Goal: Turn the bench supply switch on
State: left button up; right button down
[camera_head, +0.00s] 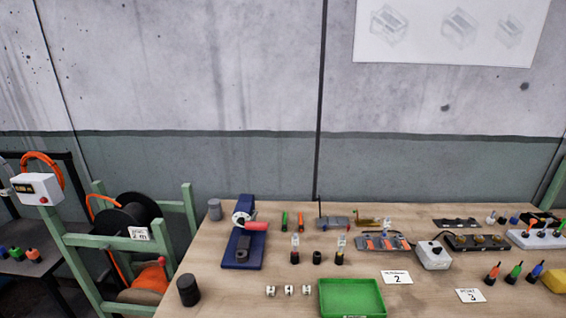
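A small white box (433,259) with a black knob on top stands on the wooden workbench, right of the middle. It may be the bench supply, but I cannot read any marking on it. I cannot tell the position of its knob or switch. A white box with a dark display (37,190) and an orange cable sits on the green frame at the far left; its role is unclear too. Neither of my grippers shows in the head view.
The wooden bench (235,295) holds a blue crimping fixture (242,248), a green tray (350,298), a dark cylinder (188,290) and number cards (397,278). A black cable reel (127,215) hangs in the green frame at left. A concrete wall stands behind.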

aim_at(436, 250)
jog(key=z, duration=1.35)
jog(key=i+l, duration=0.3)
jog(key=l, duration=0.15)
jog(key=i+l+u, duration=0.15)
jog(key=l, duration=0.2)
jog(key=i+l+u, duration=0.2)
jog(key=l, duration=0.2)
jog(key=i+l+u, duration=0.15)
jog(key=l, duration=0.25)
